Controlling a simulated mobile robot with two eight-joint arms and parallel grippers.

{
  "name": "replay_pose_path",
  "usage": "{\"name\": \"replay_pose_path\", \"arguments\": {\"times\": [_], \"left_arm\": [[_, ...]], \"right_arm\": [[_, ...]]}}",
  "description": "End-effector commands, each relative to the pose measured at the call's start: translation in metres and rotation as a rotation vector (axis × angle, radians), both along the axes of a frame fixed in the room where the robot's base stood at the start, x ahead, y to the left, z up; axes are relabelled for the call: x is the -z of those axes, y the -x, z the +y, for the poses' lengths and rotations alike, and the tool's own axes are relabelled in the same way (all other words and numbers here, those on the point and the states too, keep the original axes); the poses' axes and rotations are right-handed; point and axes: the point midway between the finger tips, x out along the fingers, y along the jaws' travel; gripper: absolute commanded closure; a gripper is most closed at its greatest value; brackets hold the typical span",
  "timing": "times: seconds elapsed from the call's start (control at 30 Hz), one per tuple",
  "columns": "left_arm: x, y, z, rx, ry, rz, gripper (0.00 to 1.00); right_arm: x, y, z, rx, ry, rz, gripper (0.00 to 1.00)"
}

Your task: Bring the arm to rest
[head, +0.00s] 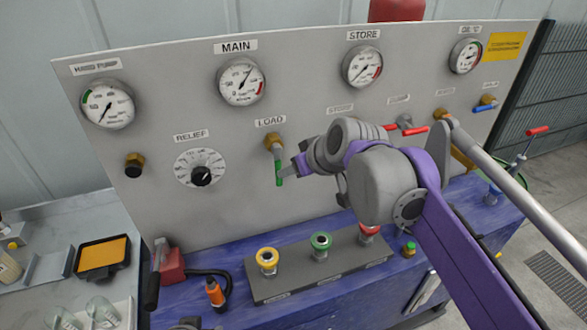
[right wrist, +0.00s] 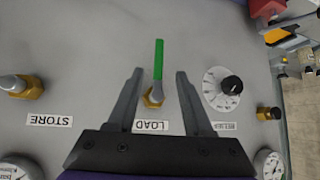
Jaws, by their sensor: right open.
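My right gripper (head: 291,168) reaches in from the right to the grey panel (head: 215,125). It is in front of the LOAD valve (head: 274,141), whose green lever (head: 279,175) points down. In the right wrist view, turned upside down, the two fingers (right wrist: 157,78) are spread apart. The green lever (right wrist: 159,60) and its brass body (right wrist: 153,97) show between them, with a gap on both sides. Nothing is held. How far the fingertips are from the panel is hard to tell. My left gripper is not clearly in view.
The RELIEF dial (head: 201,170) is left of the LOAD valve. Several gauges, such as MAIN (head: 241,82), line the panel's top. A grey block (head: 300,288) with yellow, green and red knobs stands on the blue bench below. A red-based lever (head: 172,266) is at left.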

Motion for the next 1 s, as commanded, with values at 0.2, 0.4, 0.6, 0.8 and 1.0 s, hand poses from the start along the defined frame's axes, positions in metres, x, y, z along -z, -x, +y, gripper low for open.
{"name": "replay_pose_path", "arguments": {"times": [0.2,0.4,0.6,0.8,1.0], "left_arm": [[0.000,0.000,0.000,0.000,0.000,0.000,0.50],[0.000,0.000,0.000,0.000,0.000,0.000,0.50],[0.000,0.000,0.000,0.000,0.000,0.000,0.50],[0.000,0.000,0.000,0.000,0.000,0.000,0.50],[0.000,0.000,0.000,0.000,0.000,0.000,0.50]], "right_arm": [[0.001,0.001,-0.001,0.001,0.001,0.001,0.49],[0.039,0.039,-0.034,0.081,0.019,0.055,0.49],[0.131,0.130,-0.098,0.267,0.057,0.167,0.49],[0.209,0.206,-0.140,0.430,0.086,0.246,0.49],[0.241,0.238,-0.156,0.501,0.100,0.276,0.49]]}}
